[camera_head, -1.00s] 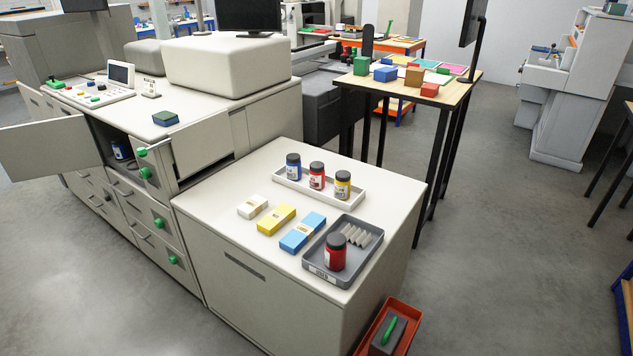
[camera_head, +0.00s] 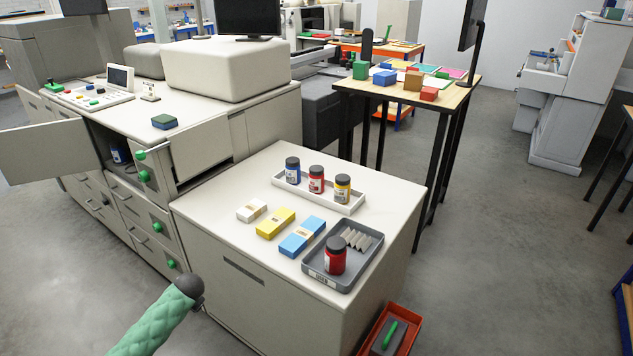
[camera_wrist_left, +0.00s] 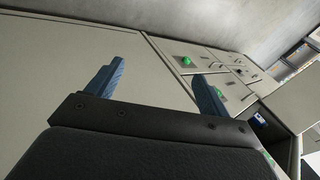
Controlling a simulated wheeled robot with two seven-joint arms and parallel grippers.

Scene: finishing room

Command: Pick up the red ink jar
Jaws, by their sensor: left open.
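Two red ink jars with dark lids are on the low cabinet top in the head view. One red jar (camera_head: 316,180) stands in the white tray (camera_head: 346,207) between a blue jar (camera_head: 293,171) and a yellow jar (camera_head: 342,188). The other red jar (camera_head: 335,257) stands in the grey tray (camera_head: 316,276) at the front right. My left arm shows at the bottom left of the head view, away from the jars. In the left wrist view my left gripper (camera_wrist_left: 155,85) is open and empty, facing cabinet fronts. My right gripper is not in view.
White (camera_head: 252,210), yellow (camera_head: 275,223) and blue (camera_head: 302,237) packs lie left of the grey tray, which also holds pale folded pieces (camera_head: 357,239). An open cabinet door (camera_head: 42,152) sticks out at left. A red bin (camera_head: 388,335) stands on the floor. The cabinet top's front left is clear.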

